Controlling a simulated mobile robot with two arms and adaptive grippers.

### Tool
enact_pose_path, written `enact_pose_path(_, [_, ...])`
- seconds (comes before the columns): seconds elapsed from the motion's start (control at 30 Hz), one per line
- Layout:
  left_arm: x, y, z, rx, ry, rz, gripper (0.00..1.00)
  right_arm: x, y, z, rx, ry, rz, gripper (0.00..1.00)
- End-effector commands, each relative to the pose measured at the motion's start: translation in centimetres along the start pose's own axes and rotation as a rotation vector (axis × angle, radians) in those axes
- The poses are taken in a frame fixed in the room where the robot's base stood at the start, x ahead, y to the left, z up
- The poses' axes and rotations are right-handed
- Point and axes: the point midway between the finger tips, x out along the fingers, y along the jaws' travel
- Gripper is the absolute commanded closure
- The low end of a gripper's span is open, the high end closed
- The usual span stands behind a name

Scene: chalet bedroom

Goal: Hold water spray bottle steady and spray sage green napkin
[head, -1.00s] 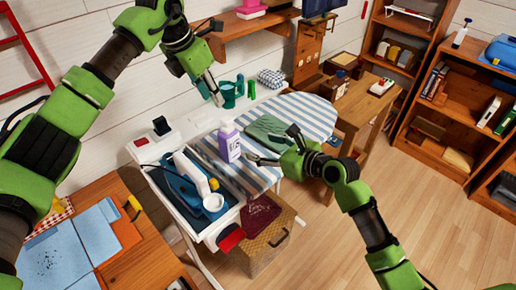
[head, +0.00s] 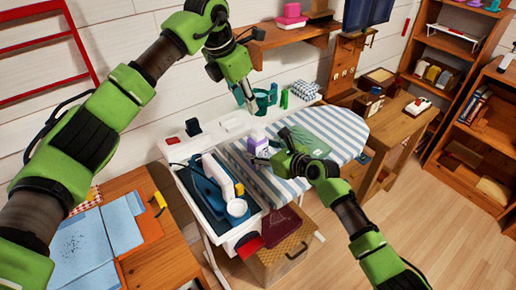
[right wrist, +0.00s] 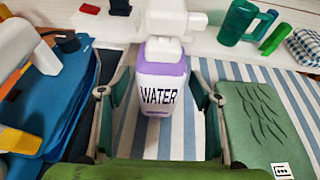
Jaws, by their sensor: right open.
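The water spray bottle (head: 258,139) stands upright on the striped ironing board. In the right wrist view the bottle (right wrist: 162,88) has a white spray head, a purple shoulder and a WATER label. My right gripper (head: 269,146) is open, with the bottle between its spread fingers (right wrist: 158,108) and a gap on each side. The sage green napkin (head: 318,139) lies flat on the board, right of the bottle; it also shows in the right wrist view (right wrist: 258,120). My left gripper (head: 250,103) is above and behind the bottle, apart from it; its finger opening is unclear.
A blue tray (head: 205,195) with a white device and a yellow object is left of the bottle. A green mug (head: 264,102) and a checked cloth (head: 304,92) sit behind the board. A wooden table with blue cloths (head: 95,240) is at lower left.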

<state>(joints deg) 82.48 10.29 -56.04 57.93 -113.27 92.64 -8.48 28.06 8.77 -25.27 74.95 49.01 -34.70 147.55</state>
Motion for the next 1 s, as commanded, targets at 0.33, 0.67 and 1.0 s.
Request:
enact_pose_path(0.33, [0.0,0.0,0.0,0.0,0.0,0.0,0.72,1.6,0.0,0.0,-0.001,0.0,-0.001,0.42])
enact_pose_path(0.67, [0.0,0.0,0.0,0.0,0.0,0.0,0.72,1.6,0.0,0.0,-0.001,0.0,-0.001,0.7])
enact_pose_path(1.0, [0.0,0.0,0.0,0.0,0.0,0.0,1.0,1.6,0.0,0.0,0.0,0.001,-0.001,0.93])
